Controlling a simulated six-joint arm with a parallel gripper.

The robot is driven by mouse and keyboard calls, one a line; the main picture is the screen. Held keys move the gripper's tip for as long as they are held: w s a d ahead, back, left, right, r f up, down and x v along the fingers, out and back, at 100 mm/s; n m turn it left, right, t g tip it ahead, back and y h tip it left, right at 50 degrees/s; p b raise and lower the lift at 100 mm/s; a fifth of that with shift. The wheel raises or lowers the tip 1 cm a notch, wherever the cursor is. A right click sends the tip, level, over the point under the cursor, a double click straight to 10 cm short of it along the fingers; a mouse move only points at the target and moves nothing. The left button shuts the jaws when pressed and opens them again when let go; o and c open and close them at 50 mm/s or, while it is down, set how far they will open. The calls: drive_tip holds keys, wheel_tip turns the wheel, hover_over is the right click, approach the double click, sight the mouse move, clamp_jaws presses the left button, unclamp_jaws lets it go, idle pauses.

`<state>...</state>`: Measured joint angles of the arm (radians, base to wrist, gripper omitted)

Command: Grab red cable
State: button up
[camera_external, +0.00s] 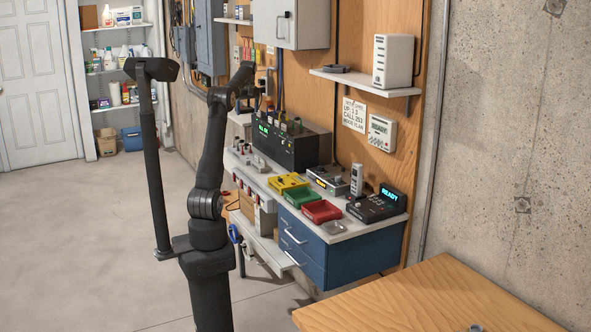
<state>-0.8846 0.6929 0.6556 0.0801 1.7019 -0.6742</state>
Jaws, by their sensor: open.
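A small group of red and yellow strips (249,51) hangs on the wooden wall board, above and behind the end of my arm. They are too small to tell whether one is the red cable, and I cannot make out a red cable anywhere else. My gripper (247,76) is raised at the end of my black arm, in front of the board and left of the black device. It is open; its fingers are small and dark, and I see nothing held in it.
A black device (290,146) with a green display stands on the bench. Yellow (289,183), green (303,199) and red (321,211) trays sit near a keypad console (377,205). A wall shelf (366,82) is above. A wooden table (430,305) is at front right. The left floor is clear.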

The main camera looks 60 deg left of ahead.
sight(246, 146)
drive_tip(key=f, duration=0.5)
drive_tip(key=a+f, duration=0.1)
drive_tip(key=f, duration=0.9)
drive_tip(key=shift+a+f, duration=0.15)
drive_tip(key=shift+f, duration=0.15)
drive_tip(key=shift+s+a+f, duration=0.1)
drive_tip(key=shift+s+f, duration=0.05)
drive_tip(key=shift+f, duration=1.15)
drive_tip(key=shift+s+a+f, duration=0.1)
drive_tip(key=shift+s+f, duration=0.05)
drive_tip(key=shift+f, duration=1.15)
drive_tip(key=c, duration=1.1)
